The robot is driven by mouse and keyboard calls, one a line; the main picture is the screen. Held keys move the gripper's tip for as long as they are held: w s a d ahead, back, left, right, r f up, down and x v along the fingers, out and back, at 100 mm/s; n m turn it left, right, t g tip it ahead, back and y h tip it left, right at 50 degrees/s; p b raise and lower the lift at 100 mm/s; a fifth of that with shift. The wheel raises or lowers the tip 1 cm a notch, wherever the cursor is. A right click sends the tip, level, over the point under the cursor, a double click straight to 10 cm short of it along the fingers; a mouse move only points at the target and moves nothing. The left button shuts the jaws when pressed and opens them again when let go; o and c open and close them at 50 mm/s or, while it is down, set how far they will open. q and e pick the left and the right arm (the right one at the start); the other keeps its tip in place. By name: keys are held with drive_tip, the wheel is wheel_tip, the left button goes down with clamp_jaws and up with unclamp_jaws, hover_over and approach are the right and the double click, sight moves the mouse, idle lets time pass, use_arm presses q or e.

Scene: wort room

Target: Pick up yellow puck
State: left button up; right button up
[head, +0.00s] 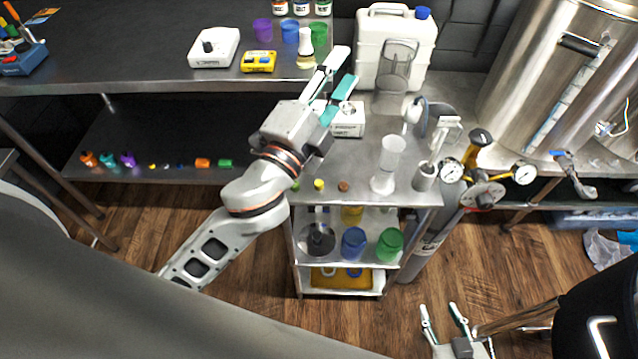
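A small yellow puck (319,184) lies near the front edge of the steel cart top, between a green puck (295,185) and a brown-red puck (343,185). My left gripper (345,67) reaches over the cart toward the back, with its two fingers apart and nothing seen between them. It is beyond the yellow puck and apart from it; the puck shows just below my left arm's wrist. My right gripper (438,308) is at the bottom right over the floor, fingers apart and empty, far from the cart top.
A white box (347,120), a glass cylinder (388,165) and a small holder (425,177) stand on the cart top (405,196). A white jerrycan (400,35) is behind. Gauges (480,190) and a steel tank (545,70) are at right.

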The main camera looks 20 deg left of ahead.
use_arm(q)
drive_tip(key=s+d+r+m+g+h, duration=0.2)
drive_tip(key=s+d+r+m+h, duration=0.3)
drive_tip(key=d+r+m+h, duration=0.6)
drive_tip(key=s+d+m+g+h, duration=0.8)
drive_tip(key=d+m+g, duration=0.35)
drive_tip(key=m, duration=0.25)
drive_tip(key=s+d+f+m+g+y, duration=0.1)
drive_tip(key=s+d+f+m+g, duration=0.15)
drive_tip(key=m+g, duration=0.35)
drive_tip(key=m+y, duration=1.1)
drive_tip(key=y, duration=1.2)
hover_over(319, 183)
drive_tip(key=shift+g, duration=0.35)
wheel_tip(319, 183, down, 24)
drive_tip(key=shift+a, duration=0.1)
drive_tip(key=shift+w+a+f, duration=0.1)
drive_tip(key=shift+f, duration=0.25)
drive_tip(key=f, duration=0.6)
drive_tip(key=shift+d+f, duration=0.2)
drive_tip(key=shift+f, duration=0.2)
